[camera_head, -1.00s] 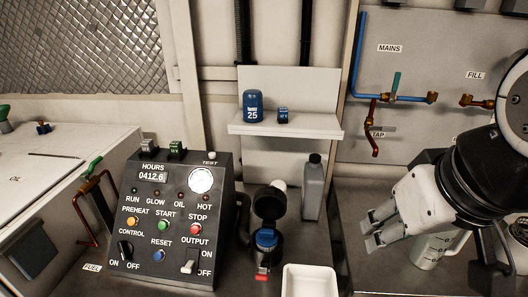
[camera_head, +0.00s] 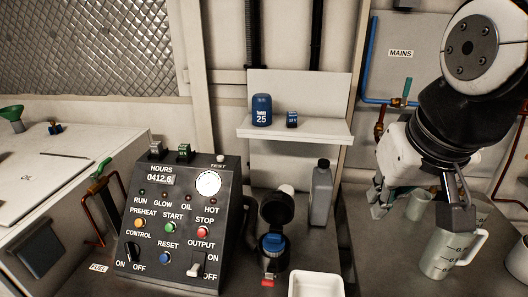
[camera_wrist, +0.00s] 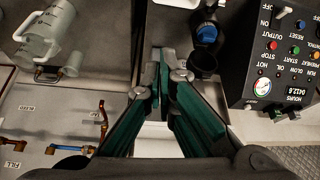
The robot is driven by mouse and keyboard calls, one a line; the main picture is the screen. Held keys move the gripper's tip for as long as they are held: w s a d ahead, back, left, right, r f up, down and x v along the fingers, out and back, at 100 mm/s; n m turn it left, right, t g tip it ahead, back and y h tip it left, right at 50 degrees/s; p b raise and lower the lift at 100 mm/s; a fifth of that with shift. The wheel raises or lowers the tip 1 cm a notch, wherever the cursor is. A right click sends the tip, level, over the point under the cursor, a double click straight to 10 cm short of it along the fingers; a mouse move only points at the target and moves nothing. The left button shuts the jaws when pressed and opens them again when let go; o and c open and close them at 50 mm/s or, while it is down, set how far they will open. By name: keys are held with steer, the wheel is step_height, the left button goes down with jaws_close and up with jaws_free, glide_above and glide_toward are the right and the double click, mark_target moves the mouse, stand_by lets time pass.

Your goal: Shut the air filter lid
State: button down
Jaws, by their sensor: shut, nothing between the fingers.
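The air filter is a black round housing (camera_head: 272,262) with a blue filter element (camera_head: 273,242) in its mouth and a red catch low at its front. Its round black lid (camera_head: 276,208) stands raised open behind the mouth. In the wrist view the lid (camera_wrist: 203,66) shows as a dark cup near the blue element (camera_wrist: 207,33), to the right of my fingertips. My gripper (camera_head: 379,210) is to the right of the filter in the head view, apart from it and beyond the grey bottle. In the wrist view my gripper (camera_wrist: 160,62) is shut and empty.
The control panel (camera_head: 178,215) stands left of the filter, and a white tray (camera_head: 315,285) sits at its front right. A grey bottle (camera_head: 320,195) stands behind right, below a shelf (camera_head: 295,128). A measuring jug (camera_head: 440,255) stands beneath my arm.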

steer(key=w+a+f, duration=0.1)
steer(key=w+a, duration=0.3)
steer(key=w, duration=1)
steer(key=m+g+b, duration=0.1)
steer(key=m+b, duration=0.1)
glide_above(279, 205)
step_height(279, 205, down, 8)
steer(key=p+x, duration=0.1)
steer(key=x, duration=0.8)
steer(key=shift+d+f, duration=0.15)
steer(key=shift+f, duration=0.15)
steer(key=shift+s+r+h, duration=0.1)
steer(key=shift+s+h, duration=0.1)
steer(key=shift+h, duration=0.1)
steer(key=shift+s, duration=0.15)
